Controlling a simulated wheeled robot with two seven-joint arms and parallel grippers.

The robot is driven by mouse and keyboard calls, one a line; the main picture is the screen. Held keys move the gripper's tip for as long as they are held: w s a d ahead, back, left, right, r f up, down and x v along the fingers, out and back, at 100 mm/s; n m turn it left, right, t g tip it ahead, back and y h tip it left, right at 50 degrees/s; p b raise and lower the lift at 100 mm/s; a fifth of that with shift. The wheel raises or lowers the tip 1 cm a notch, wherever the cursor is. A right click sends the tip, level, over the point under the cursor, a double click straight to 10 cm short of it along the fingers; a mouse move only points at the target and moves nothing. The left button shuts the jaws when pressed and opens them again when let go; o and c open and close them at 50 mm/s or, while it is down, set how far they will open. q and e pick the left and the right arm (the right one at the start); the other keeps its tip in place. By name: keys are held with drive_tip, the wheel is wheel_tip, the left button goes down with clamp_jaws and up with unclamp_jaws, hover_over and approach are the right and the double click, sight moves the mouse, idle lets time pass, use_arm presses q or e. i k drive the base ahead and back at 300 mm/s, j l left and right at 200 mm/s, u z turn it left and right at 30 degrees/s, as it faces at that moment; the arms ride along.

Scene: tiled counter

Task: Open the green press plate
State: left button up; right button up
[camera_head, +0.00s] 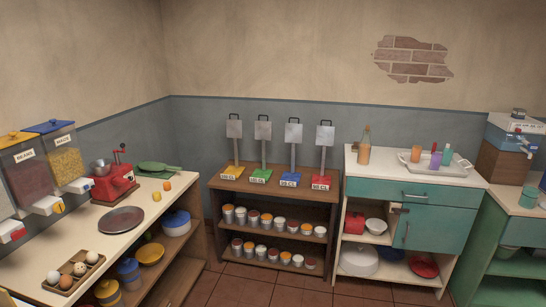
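A flat, round green press (158,168) with a handle pointing right lies at the far end of the cream counter on the left. It appears closed, with its plate lying flat, but its details are too small to be certain. A separate stand with a green base (261,175) and an upright grey plate (263,131) stands on the brown shelf, between yellow and blue ones. Neither of my grippers is in view.
A red hand mill (114,182) stands left of the green press, and a dark round plate (121,220) lies nearer. Small orange and yellow pieces (157,196) lie close by. An egg tray (73,273) sits at the front. Counter space between them is clear.

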sight(146, 166)
drive_tip(key=i+l, duration=0.1)
drive_tip(key=i, duration=1.55)
